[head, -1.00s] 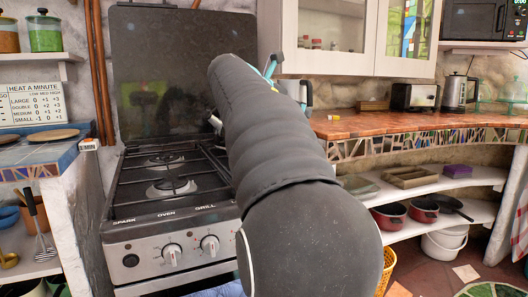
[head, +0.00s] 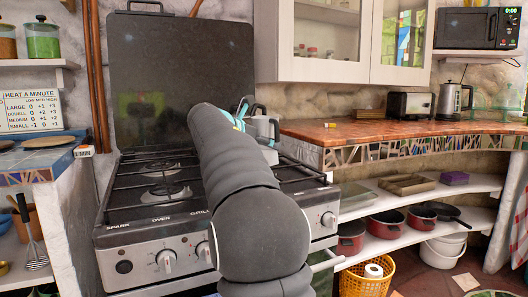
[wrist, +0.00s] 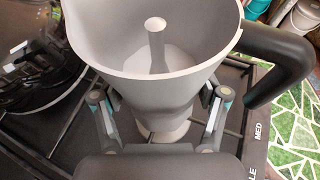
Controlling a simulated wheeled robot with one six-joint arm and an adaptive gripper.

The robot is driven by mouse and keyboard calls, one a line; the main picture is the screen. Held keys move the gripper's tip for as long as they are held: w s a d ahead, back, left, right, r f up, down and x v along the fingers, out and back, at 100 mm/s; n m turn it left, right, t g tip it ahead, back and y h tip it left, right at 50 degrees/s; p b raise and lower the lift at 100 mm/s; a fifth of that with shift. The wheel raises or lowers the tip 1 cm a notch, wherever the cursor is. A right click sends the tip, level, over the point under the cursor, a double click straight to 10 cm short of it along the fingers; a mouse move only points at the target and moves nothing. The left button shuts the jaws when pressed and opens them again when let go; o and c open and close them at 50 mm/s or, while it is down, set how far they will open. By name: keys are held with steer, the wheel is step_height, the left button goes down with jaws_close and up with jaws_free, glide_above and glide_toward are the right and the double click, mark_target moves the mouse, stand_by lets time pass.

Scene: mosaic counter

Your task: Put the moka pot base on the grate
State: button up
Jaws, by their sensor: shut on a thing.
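The moka pot base (wrist: 160,84) is a grey, open-topped metal vessel with a central post inside and a black handle at its right in the wrist view. My gripper (wrist: 160,101) is shut on it, with a finger on either side of its lower body. In the head view the pot (head: 265,128) shows at the right rear of the stove, partly hidden by my arm. The black grate (head: 135,178) lies on the stove top, and its bars show around the pot in the wrist view. I cannot tell whether the pot touches the grate.
The stove's raised dark lid (head: 180,75) stands behind the grate. A copper-coloured counter (head: 400,131) is at the right, with a toaster (head: 410,105) and kettle (head: 455,99). The front-left burner (head: 165,192) is clear. Red pots (head: 385,223) sit on the lower shelf.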

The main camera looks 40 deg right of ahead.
steer(key=shift+f, duration=0.6)
steer(key=shift+f, duration=0.15)
steer(key=o, duration=1.4)
steer(key=shift+a+r, duration=0.25)
steer(key=p+v, duration=0.1)
steer(key=v, duration=1)
steer(key=shift+s+a, duration=0.15)
steer(key=shift+a, duration=0.1)
